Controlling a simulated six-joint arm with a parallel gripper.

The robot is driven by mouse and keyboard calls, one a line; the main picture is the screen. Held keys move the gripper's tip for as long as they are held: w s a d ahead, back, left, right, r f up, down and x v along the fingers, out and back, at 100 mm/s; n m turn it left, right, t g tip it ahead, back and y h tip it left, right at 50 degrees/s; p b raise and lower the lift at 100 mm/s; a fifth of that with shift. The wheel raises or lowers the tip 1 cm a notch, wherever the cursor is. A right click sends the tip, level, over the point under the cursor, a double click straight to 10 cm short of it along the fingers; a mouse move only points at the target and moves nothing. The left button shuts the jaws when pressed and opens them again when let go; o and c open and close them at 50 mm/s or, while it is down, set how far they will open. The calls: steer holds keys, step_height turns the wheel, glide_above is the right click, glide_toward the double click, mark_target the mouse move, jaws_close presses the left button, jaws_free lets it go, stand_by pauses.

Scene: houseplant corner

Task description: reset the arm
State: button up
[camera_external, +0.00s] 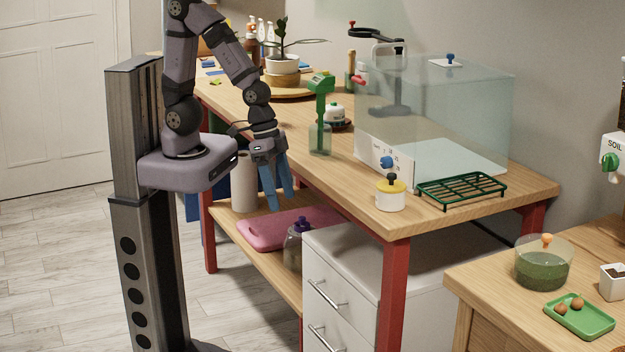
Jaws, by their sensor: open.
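My gripper (277,186) hangs at the front edge of the wooden table, its blue fingers pointing down. The fingers are a little apart, and I see nothing between them. My arm bends up from its base and comes down again to the gripper, which is apart from the things on the tabletop. Behind the gripper, below the tabletop, are the lower shelf and a pink mat (290,228).
The wooden table (345,190) holds a green spray bottle (320,112), a potted plant (282,66), a clear box (435,115), a yellow-lidded jar (390,194) and a green rack (462,188). A white drawer unit (345,300) stands below. A second table (490,285) is at right.

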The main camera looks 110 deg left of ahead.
steer(key=s+a+f+g+b, duration=0.1)
steer(key=s+a+f+g, duration=0.15)
steer(key=s+a, duration=0.35)
step_height(320, 180, up, 14)
steer(key=s+d+p, duration=0.1)
steer(key=p, duration=1.2)
steer(key=shift+d+y, duration=0.15)
steer(key=shift+y, duration=0.25)
steer(key=shift+f+g, duration=0.15)
steer(key=shift+g, duration=0.1)
